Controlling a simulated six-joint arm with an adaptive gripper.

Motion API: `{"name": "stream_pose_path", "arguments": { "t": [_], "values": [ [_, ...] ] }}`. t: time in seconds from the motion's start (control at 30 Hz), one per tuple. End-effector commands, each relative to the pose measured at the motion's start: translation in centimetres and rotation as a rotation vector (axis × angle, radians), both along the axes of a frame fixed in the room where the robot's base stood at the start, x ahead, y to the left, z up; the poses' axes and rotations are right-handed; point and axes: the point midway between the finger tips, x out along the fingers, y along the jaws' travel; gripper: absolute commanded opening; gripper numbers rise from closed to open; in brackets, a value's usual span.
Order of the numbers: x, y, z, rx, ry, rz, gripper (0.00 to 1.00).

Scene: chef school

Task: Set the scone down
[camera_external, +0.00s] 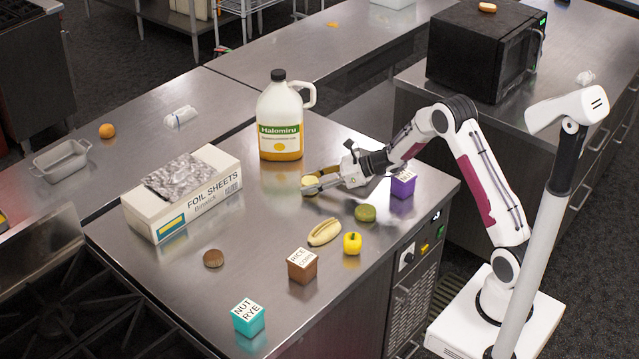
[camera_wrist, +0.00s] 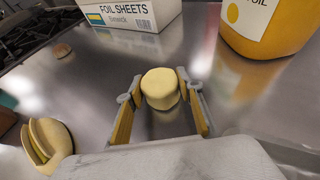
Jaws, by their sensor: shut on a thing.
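The scone (camera_external: 309,186) is a pale yellow, short round piece with a flat top. In the wrist view the scone (camera_wrist: 160,88) sits upright between the two fingertips of my gripper (camera_wrist: 162,92), which is shut on it. In the external view my gripper (camera_external: 316,184) reaches left over the steel counter, low and in front of the oil jug. The fingers partly cover the scone there. I cannot tell whether its underside touches the counter or hangs slightly above it.
The oil jug (camera_external: 281,120) stands behind, the foil sheets box (camera_external: 180,207) to the left. A purple box (camera_external: 403,186) is beside my wrist. A filled bun (camera_external: 324,232), yellow pepper (camera_external: 352,244), green round item (camera_external: 365,213) and brown box (camera_external: 302,267) lie nearer. Counter left of my gripper is clear.

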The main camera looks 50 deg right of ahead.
Motion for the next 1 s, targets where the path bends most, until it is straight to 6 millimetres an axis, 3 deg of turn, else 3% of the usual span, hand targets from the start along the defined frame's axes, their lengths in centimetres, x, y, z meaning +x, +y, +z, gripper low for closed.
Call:
{"name": "stream_pose_path", "arguments": {
  "t": [0.3,0.33,0.37,1.0],
  "values": [
    [0.01,0.00,-0.30,0.000,0.000,0.000,0.15],
    [0.01,0.00,-0.26,0.000,0.000,0.000,0.44],
    [0.00,0.00,-0.25,0.000,0.000,0.000,0.52],
    [-0.57,-0.55,0.48,0.001,-0.002,-0.002,0.53]
  ]
}}
